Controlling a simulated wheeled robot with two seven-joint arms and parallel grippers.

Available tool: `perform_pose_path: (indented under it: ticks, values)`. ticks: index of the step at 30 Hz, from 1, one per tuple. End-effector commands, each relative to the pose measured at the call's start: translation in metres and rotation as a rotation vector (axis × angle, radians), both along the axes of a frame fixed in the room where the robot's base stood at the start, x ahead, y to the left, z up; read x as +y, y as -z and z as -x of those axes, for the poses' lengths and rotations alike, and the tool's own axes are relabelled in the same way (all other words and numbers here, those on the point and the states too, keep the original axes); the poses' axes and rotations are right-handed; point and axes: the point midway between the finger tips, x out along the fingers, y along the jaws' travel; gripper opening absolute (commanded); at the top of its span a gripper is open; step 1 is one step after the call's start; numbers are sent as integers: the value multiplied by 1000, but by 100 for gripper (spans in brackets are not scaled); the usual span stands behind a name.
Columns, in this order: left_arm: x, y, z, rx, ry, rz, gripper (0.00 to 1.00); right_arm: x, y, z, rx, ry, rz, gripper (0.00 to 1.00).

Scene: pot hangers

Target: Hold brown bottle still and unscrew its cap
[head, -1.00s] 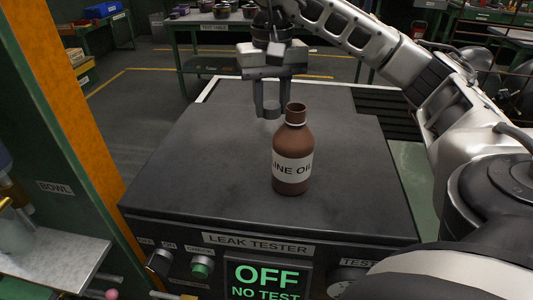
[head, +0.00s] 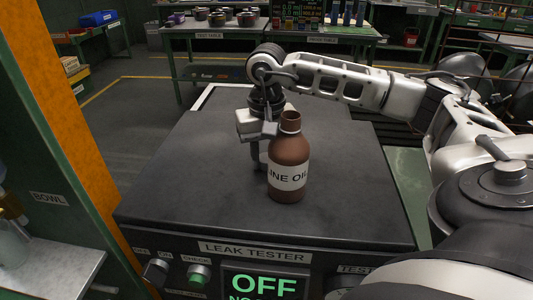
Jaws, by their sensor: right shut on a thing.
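The brown bottle (head: 289,155) stands upright on the dark top of the leak tester (head: 200,175), with a white label reading "INE OIL". Its neck looks open, with no cap on it. My right gripper (head: 258,160) is low, just left of and partly behind the bottle, pointing down near the tester top. It is shut on a small greyish piece that looks like the cap (head: 264,157), mostly hidden by the fingers and bottle. I cannot tell whether the piece touches the surface. My left gripper is not in view.
An orange and green post (head: 75,120) stands at the left. The tester top is clear left and right of the bottle. A test table (head: 210,36) stands behind.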

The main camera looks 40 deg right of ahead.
Motion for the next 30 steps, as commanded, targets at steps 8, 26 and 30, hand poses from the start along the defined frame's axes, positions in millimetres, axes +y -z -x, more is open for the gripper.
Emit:
perform_pose_path:
  ticks: [8,26,30]
  values:
    - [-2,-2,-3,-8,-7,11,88,0,2,0,0,0,0,53]
    - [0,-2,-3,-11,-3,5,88,1,-46,-2,-7,-1,-1,53]
    - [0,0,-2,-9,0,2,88,0,-77,-1,-6,0,-1,53]
